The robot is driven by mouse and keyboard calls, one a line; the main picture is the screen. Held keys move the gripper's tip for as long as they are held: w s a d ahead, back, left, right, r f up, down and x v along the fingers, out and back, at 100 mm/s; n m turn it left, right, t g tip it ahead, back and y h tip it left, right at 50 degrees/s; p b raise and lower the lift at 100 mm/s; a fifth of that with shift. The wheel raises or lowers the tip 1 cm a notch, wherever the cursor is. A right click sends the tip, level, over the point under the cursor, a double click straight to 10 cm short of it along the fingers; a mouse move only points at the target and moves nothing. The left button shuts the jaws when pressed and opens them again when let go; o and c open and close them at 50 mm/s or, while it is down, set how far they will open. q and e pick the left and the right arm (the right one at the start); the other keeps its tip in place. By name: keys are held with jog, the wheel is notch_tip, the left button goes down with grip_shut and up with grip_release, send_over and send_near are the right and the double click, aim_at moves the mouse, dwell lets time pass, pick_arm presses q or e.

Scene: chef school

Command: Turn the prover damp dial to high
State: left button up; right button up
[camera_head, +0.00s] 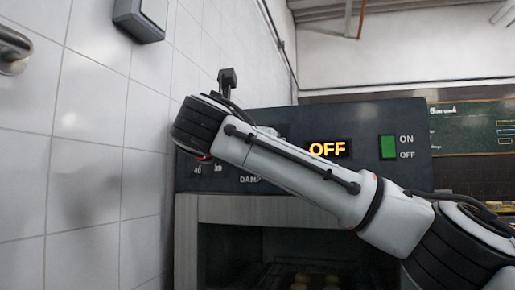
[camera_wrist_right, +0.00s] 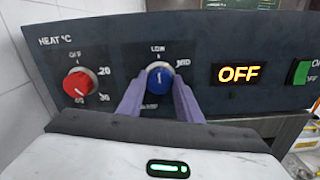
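The blue damp dial (camera_wrist_right: 160,76) is on the prover's dark front panel (camera_head: 400,120), with LOW above it and MID to its upper right. Its white pointer mark points up, near LOW. The HIGH label is not visible. The purple fingers of my right gripper (camera_wrist_right: 160,84) flank the dial on both sides, close against it; I cannot tell whether they press on it. In the head view my right arm covers the dial and the gripper; only part of the DAMP label shows. My left gripper is in neither view.
A red heat dial (camera_wrist_right: 80,86) sits left of the damp dial, pointing down near 40. An orange OFF display (camera_head: 327,149) and a green switch (camera_head: 388,147) are to the right. A white tiled wall (camera_head: 90,110) stands close on the left.

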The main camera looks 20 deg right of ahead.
jog(key=shift+f+m, duration=0.1)
jog(key=shift+m, duration=0.2)
jog(key=m+b, duration=0.1)
jog(key=m, duration=0.6)
jog(key=m+b, duration=0.1)
jog(key=m, duration=0.7)
jog(key=m+b, duration=0.2)
jog(key=m, duration=0.6)
jog(key=shift+f, duration=0.3)
jog(key=shift+m, duration=0.3)
jog(key=o, duration=1)
jog(key=shift+r, duration=0.1)
jog(key=shift+o, duration=0.2)
jog(key=shift+s, duration=0.15)
